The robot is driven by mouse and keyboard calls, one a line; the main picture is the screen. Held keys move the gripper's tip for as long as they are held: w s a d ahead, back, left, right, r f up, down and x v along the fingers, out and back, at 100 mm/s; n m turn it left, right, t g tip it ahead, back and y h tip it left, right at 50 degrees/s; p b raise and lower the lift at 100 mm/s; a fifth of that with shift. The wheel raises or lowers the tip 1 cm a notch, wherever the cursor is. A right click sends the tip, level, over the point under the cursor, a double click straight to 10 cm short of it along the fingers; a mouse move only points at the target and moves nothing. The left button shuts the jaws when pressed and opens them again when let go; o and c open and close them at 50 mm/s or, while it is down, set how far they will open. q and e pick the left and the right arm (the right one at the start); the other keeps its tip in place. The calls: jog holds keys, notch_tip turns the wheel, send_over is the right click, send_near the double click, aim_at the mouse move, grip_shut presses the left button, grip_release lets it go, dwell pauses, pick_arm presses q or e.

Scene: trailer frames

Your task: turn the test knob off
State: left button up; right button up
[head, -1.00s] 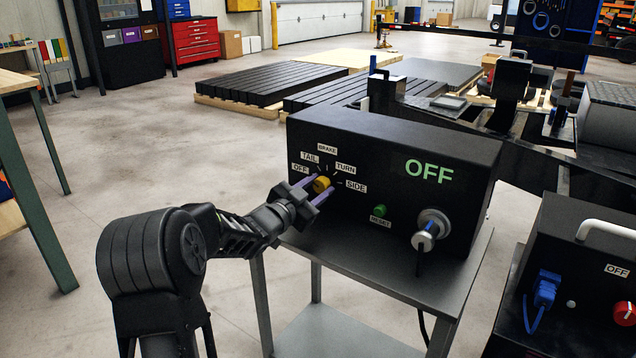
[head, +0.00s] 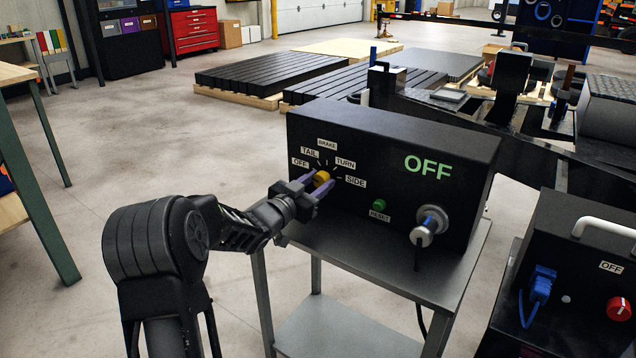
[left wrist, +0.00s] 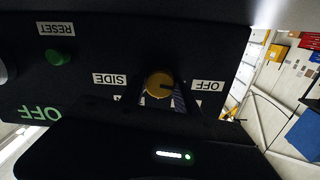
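The test knob (head: 321,178) is yellow and sits on the front of a black test box (head: 300,130), ringed by the labels OFF, TAIL, BRAKE, TURN and SIDE. In the left wrist view the knob (left wrist: 159,84) appears upside down, with its dark mark toward the OFF label (left wrist: 208,86). Large green letters on the box read OFF (head: 427,167). My left gripper (head: 314,188) is at the knob, with its purple fingers spread on either side of it. Whether the fingers touch the knob is unclear. My right gripper is not in view.
A green RESET button (head: 379,205) and a plugged connector (head: 428,226) sit right of the knob. The box stands on a grey metal stand (head: 375,280). A second black box (head: 570,235) with a red knob (head: 619,309) stands at the lower right. A trailer frame is behind.

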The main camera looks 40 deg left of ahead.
pick_arm(q)
jog(key=o, duration=0.4)
jog(key=s, duration=0.8)
jog(key=shift+d, duration=0.1)
dwell(0.5)
